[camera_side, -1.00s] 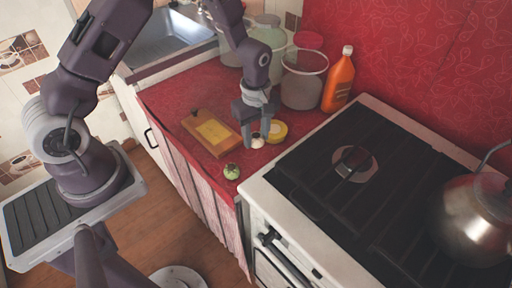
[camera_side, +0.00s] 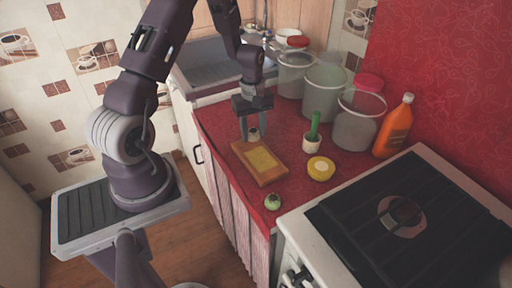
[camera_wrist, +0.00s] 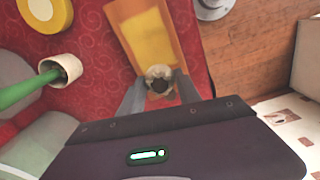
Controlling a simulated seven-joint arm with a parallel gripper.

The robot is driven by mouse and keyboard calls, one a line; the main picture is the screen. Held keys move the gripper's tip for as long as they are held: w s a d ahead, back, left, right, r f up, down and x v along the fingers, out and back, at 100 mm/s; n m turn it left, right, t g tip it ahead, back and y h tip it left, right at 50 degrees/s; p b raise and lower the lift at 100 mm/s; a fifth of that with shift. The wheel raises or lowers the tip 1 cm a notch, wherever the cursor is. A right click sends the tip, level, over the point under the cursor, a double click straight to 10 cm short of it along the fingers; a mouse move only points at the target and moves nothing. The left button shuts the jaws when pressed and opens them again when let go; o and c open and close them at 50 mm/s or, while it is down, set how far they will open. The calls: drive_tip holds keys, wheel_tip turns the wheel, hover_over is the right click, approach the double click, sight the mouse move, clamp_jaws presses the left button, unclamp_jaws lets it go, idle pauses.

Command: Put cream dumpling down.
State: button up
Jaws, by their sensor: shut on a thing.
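The cream dumpling (camera_wrist: 159,72) is small and pale with a dark top. It sits between the fingertips of my gripper (camera_side: 254,134), which is shut on it; the dumpling also shows in the side view (camera_side: 254,133). In the side view, my gripper is at the far end of the wooden board (camera_side: 246,151), which has a yellow patch. In the wrist view, the dumpling overlaps the near end of the board (camera_wrist: 125,14). I cannot tell whether it touches the board or the counter.
A small green round item (camera_side: 272,202) lies near the counter's front edge. A yellow round item (camera_side: 320,168) and a white cup with a green handle (camera_side: 311,143) stand right of the board. Clear jars (camera_side: 356,122) and an orange bottle (camera_side: 394,128) line the back, with the stove (camera_side: 400,215) at right.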

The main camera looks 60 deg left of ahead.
sight(253, 150)
wheel_tip(253, 150, down, 5)
drive_tip(key=shift+r, duration=0.1)
drive_tip(key=o, duration=0.7)
